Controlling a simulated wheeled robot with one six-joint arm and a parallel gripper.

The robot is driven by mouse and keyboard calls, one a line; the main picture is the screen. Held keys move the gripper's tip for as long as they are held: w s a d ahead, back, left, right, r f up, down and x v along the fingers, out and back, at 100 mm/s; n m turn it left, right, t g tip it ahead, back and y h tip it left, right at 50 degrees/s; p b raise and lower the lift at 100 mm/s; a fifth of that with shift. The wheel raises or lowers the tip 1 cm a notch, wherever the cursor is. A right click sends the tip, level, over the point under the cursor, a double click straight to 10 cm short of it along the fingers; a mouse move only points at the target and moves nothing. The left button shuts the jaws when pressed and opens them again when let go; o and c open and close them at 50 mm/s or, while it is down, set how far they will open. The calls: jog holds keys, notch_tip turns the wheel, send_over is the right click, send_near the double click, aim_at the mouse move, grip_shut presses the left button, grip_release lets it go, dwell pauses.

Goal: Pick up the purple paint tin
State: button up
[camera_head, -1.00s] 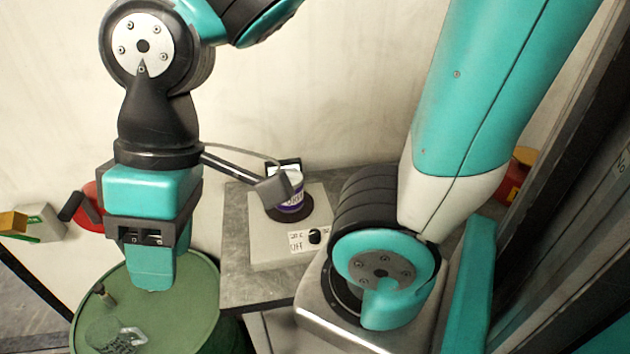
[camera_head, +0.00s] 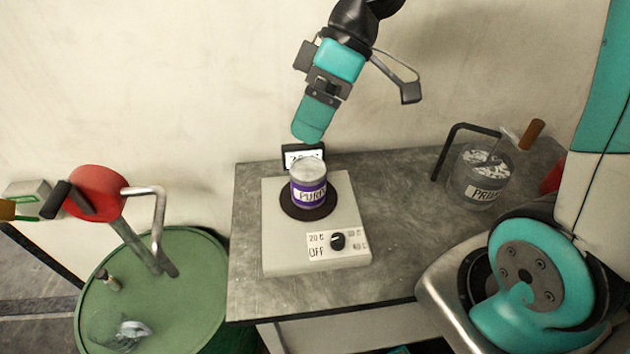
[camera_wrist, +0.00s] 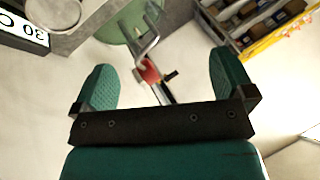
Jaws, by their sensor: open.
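The purple paint tin (camera_head: 308,184) stands upright on the dark round plate of a pale hotplate, its label partly readable and its lid pale. My gripper (camera_head: 308,132) hangs above and slightly behind the tin in the head view, pointing down, apart from it. In the wrist view my gripper (camera_wrist: 163,80) shows two green fingers spread wide with nothing between them. The tin's purple side does not show in the wrist view; a pale round top at upper left may be its lid.
The hotplate (camera_head: 275,245) sits on a grey bench (camera_head: 395,262). A primer tin (camera_head: 482,178) with a bent bar beside it stands at the right. A green drum (camera_head: 185,305) with a red-headed crank (camera_head: 97,192) is at the left. A small sign (camera_head: 303,153) stands behind the tin.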

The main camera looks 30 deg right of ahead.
jog(key=w+d+f+n+y, duration=0.3)
jog(key=w+d+f, duration=0.2)
jog(key=w+d, duration=0.2)
jog(key=n+y+b, duration=0.4)
jog(key=b, duration=0.2)
send_near(318, 164)
jog(key=shift+t, duration=0.4)
jog(key=p+x, duration=0.1)
jog(key=x, duration=0.1)
jog(key=p+x, duration=0.1)
jog(key=x, duration=0.1)
jog(key=p+x, duration=0.1)
jog(key=x, duration=0.2)
jog(key=shift+d+f, duration=0.15)
jog(key=shift+f, duration=0.2)
jog(key=x, duration=0.1)
jog(key=p+x, duration=0.1)
jog(key=x, duration=0.1)
jog(key=p+x, duration=0.1)
jog(key=shift+s+a+r, duration=0.25)
jog(key=shift+s+a, duration=0.05)
jog(key=shift+a, duration=0.2)
jog(key=shift+a+f, duration=0.25)
jog(key=shift+c, duration=0.5)
jog(key=shift+r, duration=0.1)
jog(key=c, duration=1.1)
